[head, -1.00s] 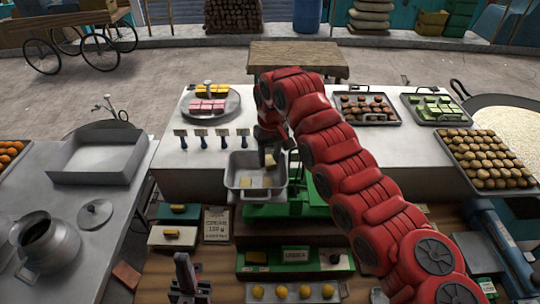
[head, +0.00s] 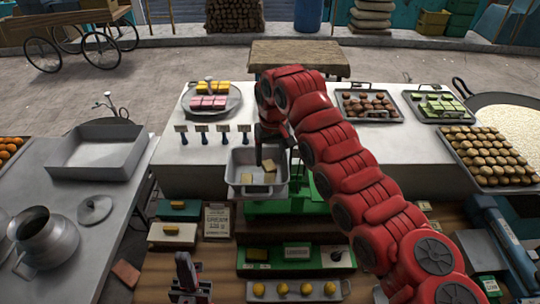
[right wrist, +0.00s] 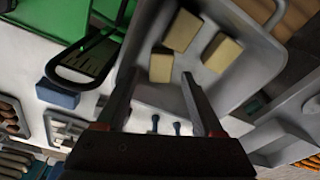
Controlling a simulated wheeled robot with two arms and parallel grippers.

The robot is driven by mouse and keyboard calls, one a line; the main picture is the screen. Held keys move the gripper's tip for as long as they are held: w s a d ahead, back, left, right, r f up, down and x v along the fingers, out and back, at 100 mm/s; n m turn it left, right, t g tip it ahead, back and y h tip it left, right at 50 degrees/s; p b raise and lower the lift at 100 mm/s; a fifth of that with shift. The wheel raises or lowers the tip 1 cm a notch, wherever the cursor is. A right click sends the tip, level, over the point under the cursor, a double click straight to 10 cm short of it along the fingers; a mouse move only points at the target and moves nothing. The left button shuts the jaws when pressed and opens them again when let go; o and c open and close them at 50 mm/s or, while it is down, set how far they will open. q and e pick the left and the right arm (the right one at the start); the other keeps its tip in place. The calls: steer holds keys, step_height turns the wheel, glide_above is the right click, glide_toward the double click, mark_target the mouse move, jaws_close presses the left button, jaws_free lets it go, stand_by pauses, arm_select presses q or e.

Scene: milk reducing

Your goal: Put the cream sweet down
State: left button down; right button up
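A grey metal pan (head: 241,190) sits on a green scale (head: 290,203) in the middle of the head view. Pale cream sweets (head: 247,178) lie in it. The right wrist view shows three of them on the pan floor, one cream sweet (right wrist: 161,67) nearest the fingers. My right gripper (head: 267,160) points down into the pan. In the right wrist view its fingers (right wrist: 160,90) are spread, with nothing clamped between them. My left gripper (head: 187,275) is low at the left, away from the pan; its finger gap is unclear.
A card (head: 216,221) reading cream stands left of the scale. A round plate (head: 232,106) with pink and yellow sweets and several small blue-handled tools (head: 202,139) are behind. Trays of brown (head: 366,120) and green sweets (head: 438,120) stand at the right. An empty tray (head: 88,172) is left.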

mark_target(271, 168)
steer(key=shift+r+p, duration=0.45)
steer(key=shift+p, duration=0.1)
steer(key=shift+r+p, duration=0.5)
steer(key=shift+p, duration=0.1)
steer(key=shift+r+b, duration=0.45)
steer(key=shift+b, duration=0.75)
step_height(271, 168, up, 10)
steer(key=s+p, duration=0.1)
steer(key=shift+s+d+r, duration=0.25)
steer(key=shift+d, duration=0.05)
steer(key=shift+w+f, duration=0.1)
